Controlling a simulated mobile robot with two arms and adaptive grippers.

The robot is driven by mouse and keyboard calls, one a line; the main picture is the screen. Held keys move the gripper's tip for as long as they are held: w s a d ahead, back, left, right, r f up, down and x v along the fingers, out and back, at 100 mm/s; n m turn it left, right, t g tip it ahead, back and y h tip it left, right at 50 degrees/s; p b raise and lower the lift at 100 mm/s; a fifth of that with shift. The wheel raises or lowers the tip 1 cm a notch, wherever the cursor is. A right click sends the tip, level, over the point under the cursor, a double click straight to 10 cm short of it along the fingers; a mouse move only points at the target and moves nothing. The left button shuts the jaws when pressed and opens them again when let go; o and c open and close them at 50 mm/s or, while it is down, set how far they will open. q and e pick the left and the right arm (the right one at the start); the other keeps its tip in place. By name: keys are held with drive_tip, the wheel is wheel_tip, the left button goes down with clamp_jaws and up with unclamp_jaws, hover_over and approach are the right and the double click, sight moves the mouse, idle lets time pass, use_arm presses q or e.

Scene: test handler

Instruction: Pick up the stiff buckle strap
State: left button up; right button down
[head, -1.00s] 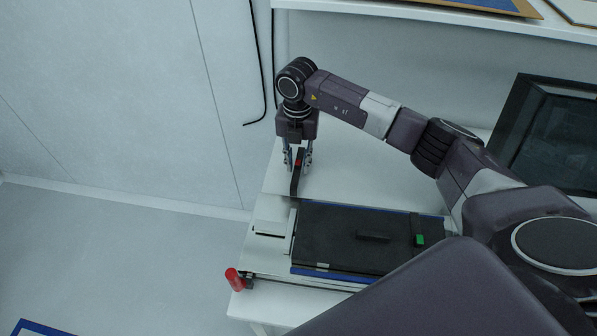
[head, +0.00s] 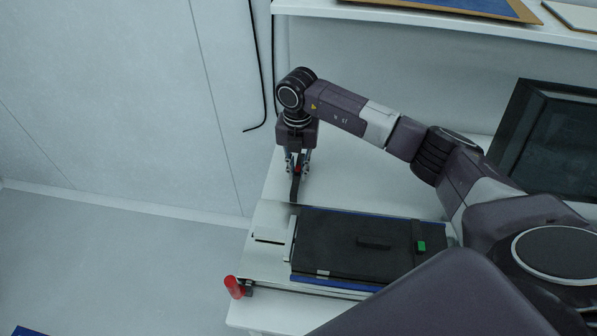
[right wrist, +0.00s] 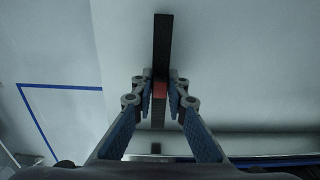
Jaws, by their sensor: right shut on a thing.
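The stiff buckle strap (head: 295,187) is a narrow dark strip with a small red part. It is in my right gripper (head: 297,164), over the left part of the white table in the head view. In the right wrist view the strap (right wrist: 162,45) runs up and down between the fingers. The fingers of my right gripper (right wrist: 160,92) are shut on it at the red part. I cannot tell whether the strap's lower end touches the table. My left gripper is not in view.
A black flat tray (head: 335,227) with a green block (head: 421,246) lies on the white table, close in front of the strap. A red cylinder (head: 233,286) is at the table's front left corner. A dark-framed screen (head: 555,140) stands at the right.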

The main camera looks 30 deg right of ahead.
drive_tip(key=shift+r+p, duration=1.6)
drive_tip(key=shift+r, duration=0.9)
